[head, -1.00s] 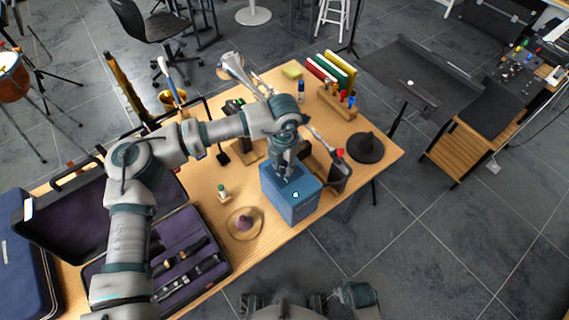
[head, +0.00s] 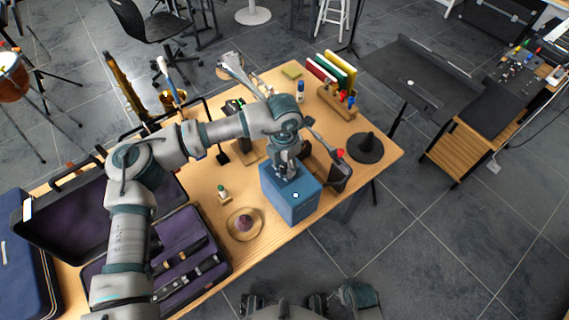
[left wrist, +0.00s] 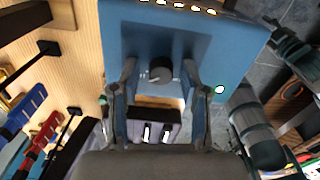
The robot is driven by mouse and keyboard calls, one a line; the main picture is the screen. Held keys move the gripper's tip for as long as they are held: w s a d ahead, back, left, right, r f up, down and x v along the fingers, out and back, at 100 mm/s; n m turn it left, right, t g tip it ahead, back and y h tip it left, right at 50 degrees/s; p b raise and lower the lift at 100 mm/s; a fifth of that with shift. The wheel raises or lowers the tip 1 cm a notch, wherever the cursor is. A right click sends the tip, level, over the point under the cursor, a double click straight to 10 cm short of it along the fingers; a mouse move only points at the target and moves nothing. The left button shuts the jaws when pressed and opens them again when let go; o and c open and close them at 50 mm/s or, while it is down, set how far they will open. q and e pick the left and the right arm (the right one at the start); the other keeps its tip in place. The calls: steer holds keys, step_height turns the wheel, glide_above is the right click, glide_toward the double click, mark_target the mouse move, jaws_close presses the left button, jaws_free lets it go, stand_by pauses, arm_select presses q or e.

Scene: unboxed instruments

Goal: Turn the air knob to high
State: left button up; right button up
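A blue box (head: 291,200) stands on the wooden table near its front edge, with a small white dot on its front face. In the left wrist view the blue box (left wrist: 230,50) fills the top, and a dark round knob (left wrist: 160,70) stands out from its face. My left gripper (left wrist: 159,72) is open, with one finger on each side of the knob and a gap visible on both sides. In the head view my left gripper (head: 284,168) is over the top of the box and hides the knob.
An open instrument case (head: 185,262) lies at the left.

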mark_target(285, 167)
arm_select(q)
steer(key=shift+r, duration=0.15)
step_height(285, 167, up, 12)
steer(key=shift+f, duration=0.25)
stand_by(0.3)
stand_by(0.4)
